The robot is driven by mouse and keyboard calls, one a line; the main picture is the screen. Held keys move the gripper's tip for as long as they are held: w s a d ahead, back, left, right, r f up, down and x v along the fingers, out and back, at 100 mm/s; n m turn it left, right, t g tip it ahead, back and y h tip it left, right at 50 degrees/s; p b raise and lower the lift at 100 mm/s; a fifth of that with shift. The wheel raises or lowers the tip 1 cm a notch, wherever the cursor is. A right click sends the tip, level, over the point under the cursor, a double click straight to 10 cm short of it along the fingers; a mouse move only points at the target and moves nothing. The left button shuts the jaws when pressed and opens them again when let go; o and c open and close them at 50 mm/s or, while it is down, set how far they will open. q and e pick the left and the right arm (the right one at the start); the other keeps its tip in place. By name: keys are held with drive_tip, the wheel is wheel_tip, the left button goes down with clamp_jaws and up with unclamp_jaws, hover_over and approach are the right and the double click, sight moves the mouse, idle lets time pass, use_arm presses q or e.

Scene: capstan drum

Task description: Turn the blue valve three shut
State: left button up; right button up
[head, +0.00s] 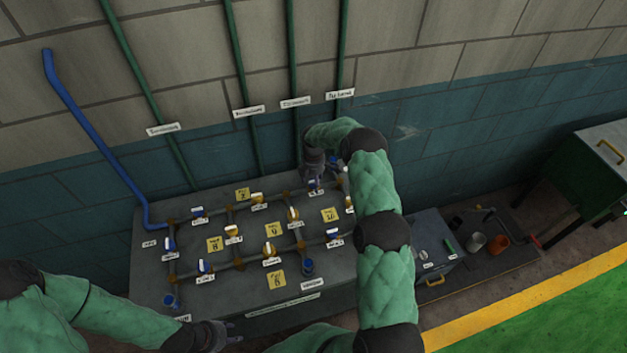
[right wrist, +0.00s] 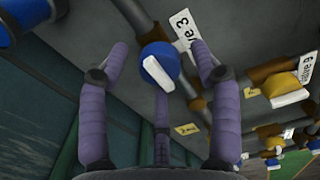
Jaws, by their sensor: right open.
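The blue valve three (right wrist: 160,62) is a round blue knob with a white bar across its face, beside a white label ending in "e 3" (right wrist: 184,30). In the right wrist view its bar slants from upper left to lower right. In the head view it shows small (head: 315,185) at the back of the grey bench. My right gripper (right wrist: 159,52) is open, its purple fingers spread on either side of the knob. I cannot tell whether they touch it. The right gripper is dark and partly hidden in the head view (head: 316,164). My left gripper (head: 222,334) hangs near the bench's front edge, its fingers unclear.
The grey bench (head: 230,315) carries pipes with several blue and yellow valves and yellow tags. A yellow valve (right wrist: 281,90) lies right of valve three in the right wrist view. Green pipes (head: 240,80) rise along the wall. A low platform with cups (head: 475,242) stands to the right.

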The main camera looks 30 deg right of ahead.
drive_tip(key=c, duration=1.2)
drive_tip(key=shift+o, duration=0.2)
drive_tip(key=shift+f, duration=0.1)
drive_tip(key=m+b, duration=0.3)
drive_tip(key=b, duration=0.1)
drive_tip(key=shift+f+m, duration=0.1)
drive_tip(key=shift+m, duration=0.2)
drive_tip(key=m+b, duration=0.3)
drive_tip(key=shift+m, duration=0.3)
drive_tip(key=m+b, duration=0.2)
drive_tip(key=m, duration=0.3)
drive_tip(key=m+b, duration=0.2)
drive_tip(key=m, duration=0.3)
drive_tip(key=shift+m, duration=0.4)
